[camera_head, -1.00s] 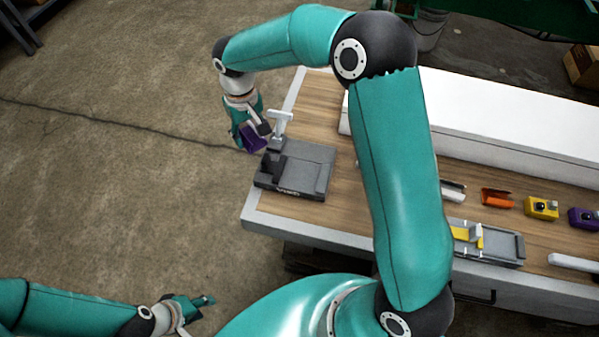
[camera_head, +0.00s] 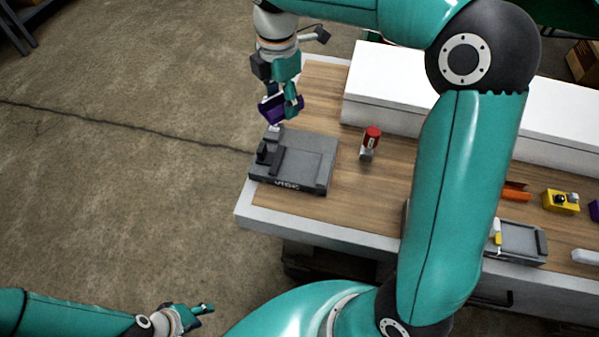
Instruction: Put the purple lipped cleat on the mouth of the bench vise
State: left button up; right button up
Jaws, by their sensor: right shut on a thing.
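The purple lipped cleat (camera_head: 270,110) is in my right gripper (camera_head: 283,104), at the far left end of the bench. The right gripper is shut on it and holds it tilted, just above and behind the bench vise. The bench vise (camera_head: 309,160) is a flat grey block labelled VISE, with dark raised jaws (camera_head: 268,153) on its left side. The gripper and cleat partly hide the vise's back left corner; I cannot tell whether they touch it. My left gripper (camera_head: 204,309) is low over the floor, apart from the bench; its finger gap is unclear.
A red-topped part (camera_head: 371,138) stands right of the vise on the wooden bench (camera_head: 345,195). A long white box (camera_head: 390,88) lies behind. My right arm crosses the bench, hiding part of it. Farther right are an orange piece (camera_head: 516,192), a yellow block (camera_head: 561,201) and a grey fixture (camera_head: 522,240).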

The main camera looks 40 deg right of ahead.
aim_at(300, 166)
jog(key=s+d+r+n+b, duration=0.1)
jog(key=s+d+n+b, duration=0.2)
jog(key=n, duration=0.5)
jog(key=f, duration=1.2)
jog(key=a+f, duration=0.1)
jog(key=f, duration=0.6)
jog(key=shift+s, duration=0.4)
jog(key=shift+f, duration=0.15)
jog(key=o, duration=1.2)
jog(key=shift+c, duration=0.2)
notch_tip(300, 166, up, 12)
jog(key=shift+r, duration=0.2)
